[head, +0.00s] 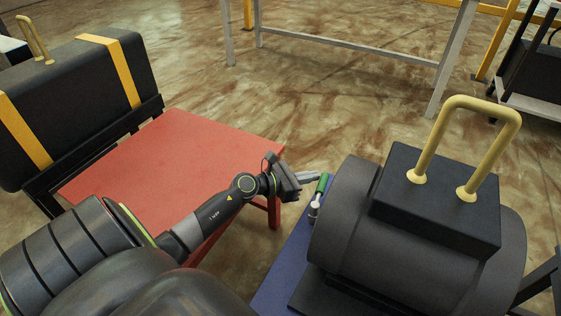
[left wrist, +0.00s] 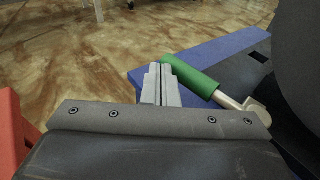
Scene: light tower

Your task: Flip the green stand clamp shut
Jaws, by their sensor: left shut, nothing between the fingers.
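The green stand clamp handle (head: 322,183) stands at the left edge of the blue stand (head: 277,276), beside a large dark cylinder. In the left wrist view the green grip (left wrist: 191,73) slants from upper left to lower right and joins a pale metal lever (left wrist: 236,104) at a pivot. My left gripper (head: 318,177) is shut and empty, its fingertips close to the green grip. In the left wrist view its fingers (left wrist: 161,78) are together just left of the grip; whether they touch it I cannot tell. My right gripper is not in view.
The dark cylinder (head: 340,225) with a black box and yellow handle (head: 468,115) stands right of the clamp. A red table (head: 170,160) lies under my left arm. A black case (head: 80,85) stands at left. Open floor lies beyond.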

